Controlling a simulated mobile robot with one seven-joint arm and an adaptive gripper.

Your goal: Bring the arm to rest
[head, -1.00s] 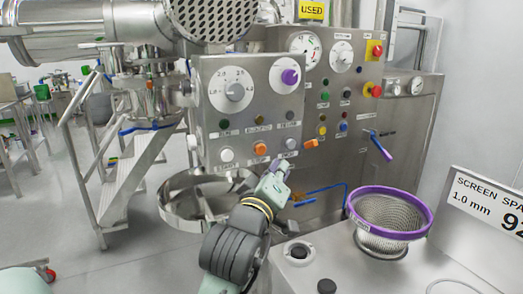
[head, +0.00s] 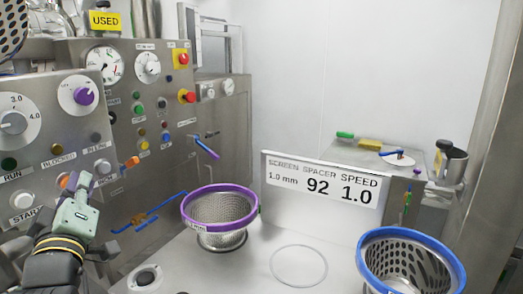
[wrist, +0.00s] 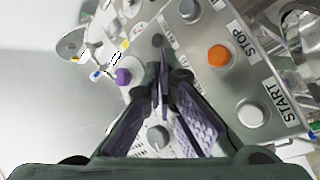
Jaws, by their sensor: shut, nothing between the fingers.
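My arm reaches up from the lower left of the head view. My gripper (head: 80,184) is in front of the lower part of the steel control panel (head: 38,150), close to the orange STOP button (head: 63,181). In the wrist view my gripper (wrist: 161,72) has its two dark fingers together at the tips with nothing between them. The STOP button (wrist: 218,56) and the white START button (wrist: 252,115) lie to the right of the fingers there. I cannot tell whether the fingertips touch the panel.
A purple-rimmed mesh basket (head: 220,214) and a blue-rimmed perforated basket (head: 410,265) stand on the steel worktop, with a thin ring (head: 299,265) between them. A sign (head: 320,186) reading screen, spacer and speed stands behind. Valve handles (head: 206,147) stick out right of the panel.

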